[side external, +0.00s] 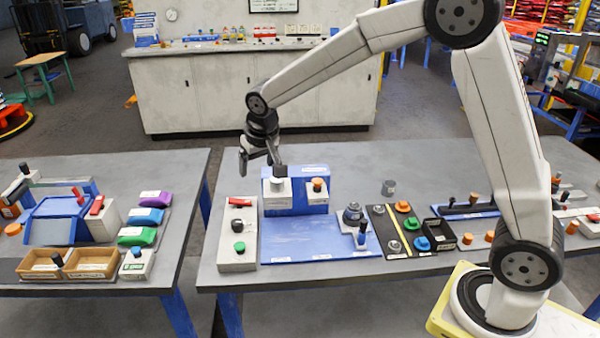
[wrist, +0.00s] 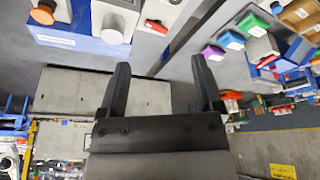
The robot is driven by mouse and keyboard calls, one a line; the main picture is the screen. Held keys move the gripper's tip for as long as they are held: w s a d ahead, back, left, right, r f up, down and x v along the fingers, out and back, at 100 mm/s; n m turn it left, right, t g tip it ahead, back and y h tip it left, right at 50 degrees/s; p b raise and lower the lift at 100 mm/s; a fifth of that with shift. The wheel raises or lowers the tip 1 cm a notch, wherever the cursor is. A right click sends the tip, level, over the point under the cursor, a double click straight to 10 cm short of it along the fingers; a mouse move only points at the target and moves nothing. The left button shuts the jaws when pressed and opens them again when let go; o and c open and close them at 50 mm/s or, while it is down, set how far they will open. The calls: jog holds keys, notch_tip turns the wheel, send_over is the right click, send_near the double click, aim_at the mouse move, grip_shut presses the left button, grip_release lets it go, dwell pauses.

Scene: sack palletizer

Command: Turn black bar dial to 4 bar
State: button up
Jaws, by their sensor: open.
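On the blue stand (side external: 296,174) are two small white housings. The left housing (side external: 278,199) has a pale round knob (wrist: 113,28), seen at the top of the wrist view. My gripper (side external: 261,166) is open and empty, above and left of the left housing. Its two fingers (wrist: 160,66) are apart in the wrist view.
A grey panel (side external: 238,261) with a red lever, black knob and green button stands left of the blue base plate (side external: 300,240). A gap separates the left table.

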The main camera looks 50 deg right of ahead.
jog(key=w+a+f+m, duration=0.1)
jog(key=w+a+f, duration=0.1)
jog(key=w, duration=0.6)
send_near(236, 222)
jog(key=f, duration=0.2)
jog(key=shift+t, duration=0.3)
jog(key=shift+f, duration=0.15)
jog(key=shift+x, duration=3.75)
jog(key=shift+d, duration=0.15)
grip_shut()
